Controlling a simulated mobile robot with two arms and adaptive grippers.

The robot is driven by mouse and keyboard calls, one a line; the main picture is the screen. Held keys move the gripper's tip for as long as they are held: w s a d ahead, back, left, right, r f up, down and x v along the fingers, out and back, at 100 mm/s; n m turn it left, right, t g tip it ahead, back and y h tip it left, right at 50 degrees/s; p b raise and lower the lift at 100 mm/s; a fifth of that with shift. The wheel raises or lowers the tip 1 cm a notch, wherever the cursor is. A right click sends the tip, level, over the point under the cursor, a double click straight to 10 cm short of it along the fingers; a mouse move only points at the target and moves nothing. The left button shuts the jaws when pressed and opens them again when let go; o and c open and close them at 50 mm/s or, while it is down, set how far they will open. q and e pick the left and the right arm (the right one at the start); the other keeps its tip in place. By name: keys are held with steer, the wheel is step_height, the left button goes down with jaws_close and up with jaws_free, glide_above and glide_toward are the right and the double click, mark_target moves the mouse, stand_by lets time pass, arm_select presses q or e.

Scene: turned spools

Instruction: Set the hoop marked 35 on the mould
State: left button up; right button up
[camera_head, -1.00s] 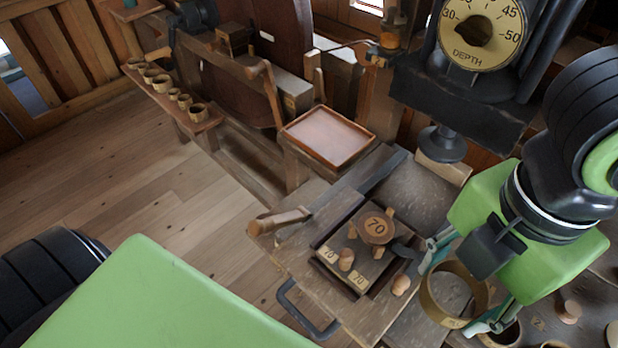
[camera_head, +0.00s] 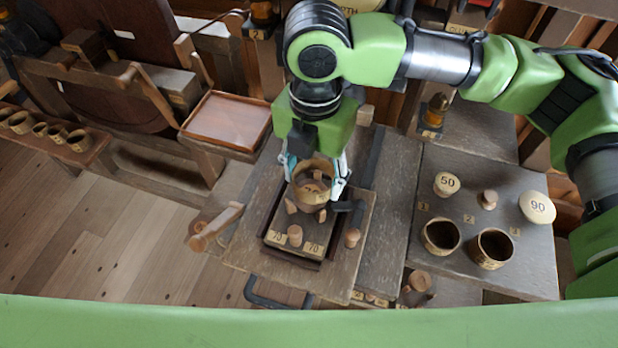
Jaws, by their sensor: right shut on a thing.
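My right gripper (camera_head: 315,181) points down over the mould and is shut on a wooden hoop (camera_head: 311,197), with a finger on each side. The marking on the hoop is not readable. The mould is a square dark-framed block (camera_head: 318,236) with a round centre marked 70 (camera_head: 314,187), which shows through the hoop. Small wooden blocks stand out around that centre. The hoop is over or around the centre; I cannot tell if it touches the block. My left gripper is not in view.
At right, a board (camera_head: 460,275) holds two round wooden vessels or hoops (camera_head: 440,236) (camera_head: 491,248) and plugs marked 50 (camera_head: 446,183) and 90 (camera_head: 537,207). A mallet (camera_head: 215,227) lies left.

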mark_target(310, 187)
steer(key=shift+w+a+f, duration=0.15)
steer(key=shift+w+f, duration=0.2)
steer(key=shift+f, duration=0.15)
steer(key=f, duration=0.1)
steer(key=f+p, duration=0.1)
steer(key=f, duration=0.1)
steer(key=shift+w+a+p, duration=0.15)
steer(key=shift+w+p, duration=0.1)
steer(key=shift+p, duration=0.15)
steer(key=shift+f, duration=0.3)
steer(key=shift+f, duration=0.2)
steer(key=shift+f, duration=0.1)
steer(key=o, duration=0.7)
